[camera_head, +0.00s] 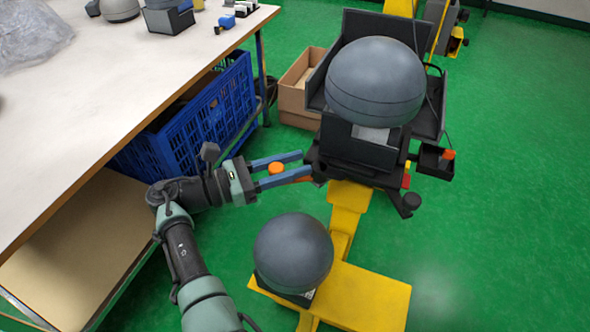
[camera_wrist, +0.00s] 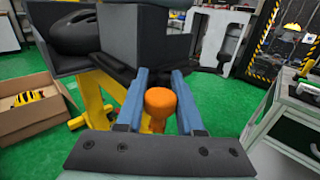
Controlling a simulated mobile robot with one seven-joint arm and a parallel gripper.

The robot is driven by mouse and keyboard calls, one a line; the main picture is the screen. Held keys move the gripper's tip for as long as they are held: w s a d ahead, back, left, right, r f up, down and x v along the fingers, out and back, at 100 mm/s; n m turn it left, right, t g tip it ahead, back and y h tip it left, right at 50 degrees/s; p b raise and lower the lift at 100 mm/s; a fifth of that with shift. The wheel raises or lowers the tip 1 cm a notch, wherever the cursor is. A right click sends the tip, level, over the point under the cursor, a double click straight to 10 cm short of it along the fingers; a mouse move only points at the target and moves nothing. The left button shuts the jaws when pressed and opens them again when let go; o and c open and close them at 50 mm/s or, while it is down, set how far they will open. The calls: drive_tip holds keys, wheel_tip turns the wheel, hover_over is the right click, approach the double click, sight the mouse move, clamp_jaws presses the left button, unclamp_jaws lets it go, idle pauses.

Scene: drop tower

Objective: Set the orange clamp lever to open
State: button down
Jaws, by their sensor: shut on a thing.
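The orange clamp lever (camera_head: 277,168) sticks out from the left side of the dark carriage (camera_head: 357,155) on the yellow drop tower. In the wrist view the lever's rounded orange knob (camera_wrist: 160,97) sits between the two blue fingers. My gripper (camera_head: 292,167) comes from the left with a finger on either side of the lever. It is shut on the lever. The lever's far end, where it joins the carriage, is mostly hidden by the fingers and the carriage.
A large grey dome (camera_head: 376,80) sits on the carriage. Another grey dome (camera_head: 293,252) rests lower, by the yellow base (camera_head: 365,300). A blue crate (camera_head: 205,115) and a workbench (camera_head: 95,75) are close to my arm on the left. Green floor is free to the right.

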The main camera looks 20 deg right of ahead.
drive_tip(key=shift+r, duration=0.1)
drive_tip(key=c, duration=0.6)
unclamp_jaws()
drive_tip(key=shift+o, duration=0.2)
drive_tip(key=a+b, duration=0.2)
drive_tip(key=a, duration=1.1)
drive_tip(key=shift+s+b, duration=0.3)
drive_tip(key=shift+s, duration=0.05)
